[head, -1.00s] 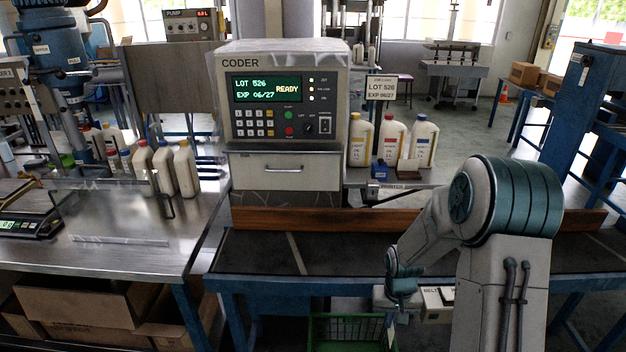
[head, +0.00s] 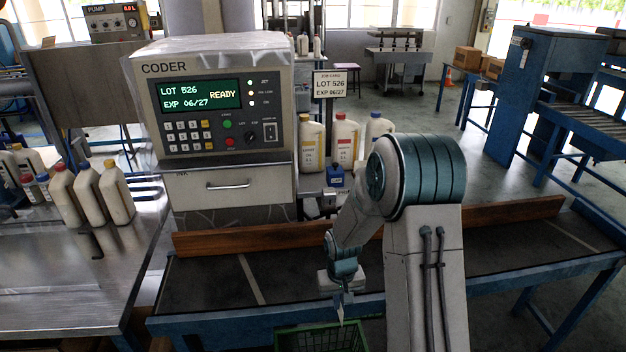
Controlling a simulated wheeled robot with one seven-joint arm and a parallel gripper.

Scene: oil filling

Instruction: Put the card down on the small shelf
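A white job card reading LOT 526, EXP 06/27 (head: 329,84) stands upright on a post beside the coder (head: 213,125). I cannot tell whether it is the task's card. A small shelf (head: 312,183) juts out at the coder's right, bearing several bottles and a blue container (head: 335,176); my arm hides its right part. My gripper (head: 341,308) points down over the conveyor's front edge, lower than the shelf and nearer to me. A thin pale pointed piece shows at its tip; whether this is a finger or a card edge is unclear.
The dark conveyor (head: 210,280) with a wooden guide rail (head: 240,238) lies between me and the shelf. A green crate (head: 315,338) is below its front edge. A steel table (head: 90,290) with several bottles stands at left. The conveyor's right part is clear.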

